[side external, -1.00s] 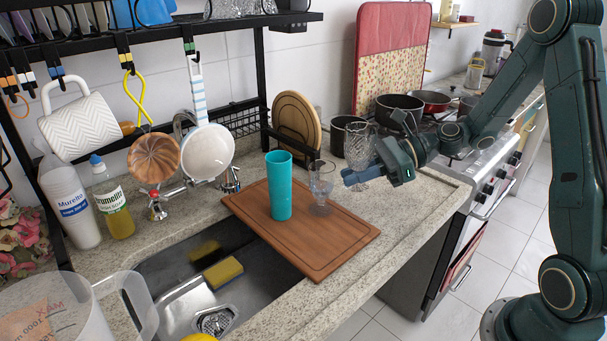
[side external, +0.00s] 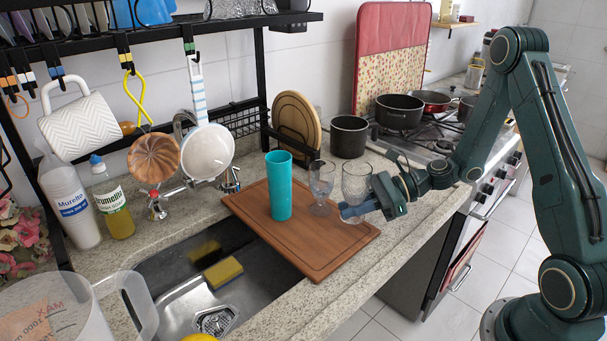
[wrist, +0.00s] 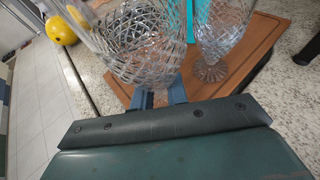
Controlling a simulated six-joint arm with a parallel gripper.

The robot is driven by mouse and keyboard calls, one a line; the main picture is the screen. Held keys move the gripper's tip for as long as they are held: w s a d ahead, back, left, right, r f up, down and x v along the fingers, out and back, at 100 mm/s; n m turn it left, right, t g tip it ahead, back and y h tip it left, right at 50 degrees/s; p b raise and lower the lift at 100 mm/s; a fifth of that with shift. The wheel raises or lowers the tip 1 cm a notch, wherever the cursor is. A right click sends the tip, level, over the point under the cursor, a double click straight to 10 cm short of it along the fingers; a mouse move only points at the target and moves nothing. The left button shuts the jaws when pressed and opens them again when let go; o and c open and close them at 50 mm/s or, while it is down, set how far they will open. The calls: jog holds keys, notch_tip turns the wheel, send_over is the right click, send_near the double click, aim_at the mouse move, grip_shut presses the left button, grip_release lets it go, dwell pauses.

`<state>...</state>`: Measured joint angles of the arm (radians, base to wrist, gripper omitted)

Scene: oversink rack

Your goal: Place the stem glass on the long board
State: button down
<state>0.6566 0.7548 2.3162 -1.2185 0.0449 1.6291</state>
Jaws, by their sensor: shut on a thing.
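The clear, cut-pattern stem glass (side external: 356,181) is upright in my gripper (side external: 352,211), which is shut on its stem. It also fills the upper left of the wrist view (wrist: 140,45), with the blue fingers (wrist: 160,95) below its bowl. The glass is over the right part of the long brown board (side external: 325,255). The fingers hide its foot, so I cannot tell whether it touches the board.
A second stem glass (side external: 321,178) stands on the board just left of the held one. A turquoise tumbler (side external: 279,186) stands further left. The sink (side external: 190,285) lies in front of the board. A dark pot (side external: 349,136) stands behind. The board's front part is clear.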

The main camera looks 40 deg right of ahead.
aim_at(353, 219)
jog(key=shift+f, duration=1.8)
jog(key=shift+f, duration=0.1)
jog(key=c, duration=1.4)
grip_release()
jog(key=shift+s+d+r, duration=0.1)
jog(key=shift+d+r, duration=0.05)
jog(key=shift+r, duration=0.05)
jog(key=shift+v, duration=5.8)
jog(key=shift+r, duration=0.1)
